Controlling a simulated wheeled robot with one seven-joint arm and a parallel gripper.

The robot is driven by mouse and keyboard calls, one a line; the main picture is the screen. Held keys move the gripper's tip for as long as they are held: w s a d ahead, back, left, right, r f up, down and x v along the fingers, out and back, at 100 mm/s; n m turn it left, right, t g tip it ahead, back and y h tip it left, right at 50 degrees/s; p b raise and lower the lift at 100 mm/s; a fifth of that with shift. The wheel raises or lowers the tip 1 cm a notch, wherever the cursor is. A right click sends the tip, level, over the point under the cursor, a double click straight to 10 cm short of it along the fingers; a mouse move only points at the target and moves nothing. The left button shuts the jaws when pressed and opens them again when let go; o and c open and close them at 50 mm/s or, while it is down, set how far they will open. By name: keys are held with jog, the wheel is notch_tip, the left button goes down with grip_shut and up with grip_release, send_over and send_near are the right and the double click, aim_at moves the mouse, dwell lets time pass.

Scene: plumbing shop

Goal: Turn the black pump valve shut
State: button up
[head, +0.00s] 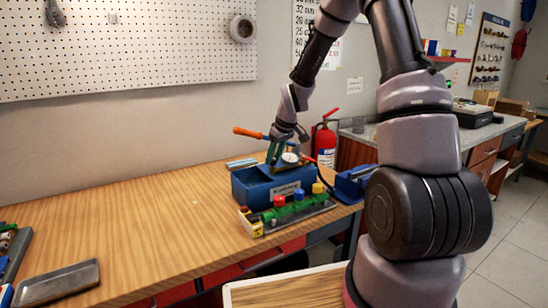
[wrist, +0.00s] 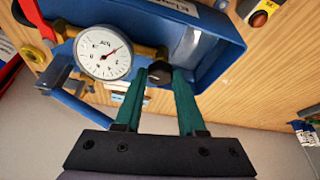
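The blue test pump (head: 250,190) stands on the wooden bench, with a round white gauge (head: 290,157) on top. In the wrist view the gauge (wrist: 103,52) sits just left of the black pump valve (wrist: 160,73), a small dark knob by the brass fitting. My gripper (head: 275,157) reaches down over the pump from behind the gauge. In the wrist view its two green fingers (wrist: 160,78) stand on either side of the knob, and the knob fills the gap between their tips. The exact contact is partly hidden. In the head view the valve is hidden.
An orange-handled lever (head: 247,132) sticks out left of the gripper. A manifold with red, blue and yellow caps (head: 299,197) lies in front of the pump. A blue vise-like tool (head: 355,182) is at right. A grey tray (head: 58,282) lies front left. The bench middle is clear.

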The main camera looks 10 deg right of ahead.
grip_shut()
jog(key=m, duration=0.1)
jog(key=m+h, duration=0.1)
jog(key=m, duration=0.1)
jog(key=shift+s+a+t, duration=0.1)
jog(key=shift+a+t, duration=0.2)
jog(key=m+h, duration=0.1)
jog(key=m, duration=0.3)
jog(key=shift+a+m+h, duration=0.15)
jog(key=shift+m+h, duration=0.15)
jog(key=shift+h, duration=0.1)
jog(key=m+h, duration=0.1)
jog(key=m, duration=0.2)
jog(key=shift+m, duration=0.4)
jog(key=shift+a+m+g+h, duration=0.1)
jog(key=shift+m+g+h, duration=0.35)
jog(key=shift+m, duration=0.65)
jog(key=shift+m+g+h, duration=0.35)
jog(key=shift+m+h, duration=0.1)
jog(key=shift+m, duration=0.65)
